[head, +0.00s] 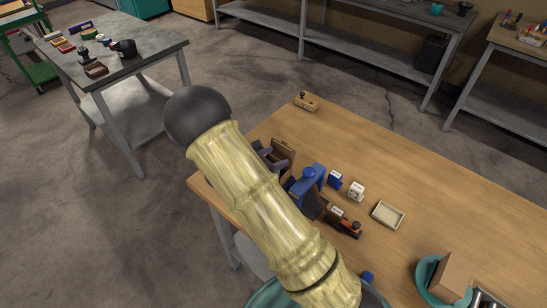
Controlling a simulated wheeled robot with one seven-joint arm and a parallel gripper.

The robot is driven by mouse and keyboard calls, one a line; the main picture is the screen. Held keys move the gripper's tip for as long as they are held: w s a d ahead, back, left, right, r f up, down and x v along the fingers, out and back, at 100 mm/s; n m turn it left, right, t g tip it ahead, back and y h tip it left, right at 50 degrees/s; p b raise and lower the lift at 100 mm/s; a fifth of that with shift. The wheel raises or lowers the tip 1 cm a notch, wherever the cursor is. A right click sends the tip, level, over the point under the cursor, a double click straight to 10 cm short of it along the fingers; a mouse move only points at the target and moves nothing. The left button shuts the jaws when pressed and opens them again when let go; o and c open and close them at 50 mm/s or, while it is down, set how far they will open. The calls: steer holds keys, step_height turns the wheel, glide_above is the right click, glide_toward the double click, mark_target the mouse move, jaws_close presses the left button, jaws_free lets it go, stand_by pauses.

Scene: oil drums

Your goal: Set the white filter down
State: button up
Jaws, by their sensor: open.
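A small white block with dark marks on its face (356,190) stands on the wooden table (450,190), and I take it for the white filter. A similar blue block (335,180) stands just to its left, a little apart. My own yellowish arm crosses the middle of the head view and covers part of the table. I cannot make out my gripper; it seems hidden behind the arm. Nothing is seen touching the white filter.
A shallow cream tray (388,214) lies right of the white filter. A blue device (308,180) and an orange-and-black tool (349,228) are close by. A teal dish (426,268) with a brown box (450,277) stands at the front right. The table's back right is clear.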

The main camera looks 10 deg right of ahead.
steer(key=shift+a+r, duration=0.2)
steer(key=shift+r, duration=0.3)
steer(key=b+v, duration=0.1)
steer(key=v, duration=1)
steer(key=shift+s+a+b, duration=0.25)
steer(key=shift+s+b, duration=0.05)
steer(key=shift+s, duration=0.05)
steer(key=s+d+r+m+g+y, duration=0.1)
steer(key=s+d+m+y, duration=0.4)
steer(key=m, duration=0.6)
steer(key=s+d+r+m+g+y, duration=0.2)
steer(key=s+m+y, duration=0.4)
steer(key=s+m, duration=0.4)
steer(key=d+r+m, duration=0.1)
steer(key=d+m, duration=0.1)
steer(key=shift+s+d+m+g+y, duration=0.3)
steer(key=shift+d+y, duration=0.1)
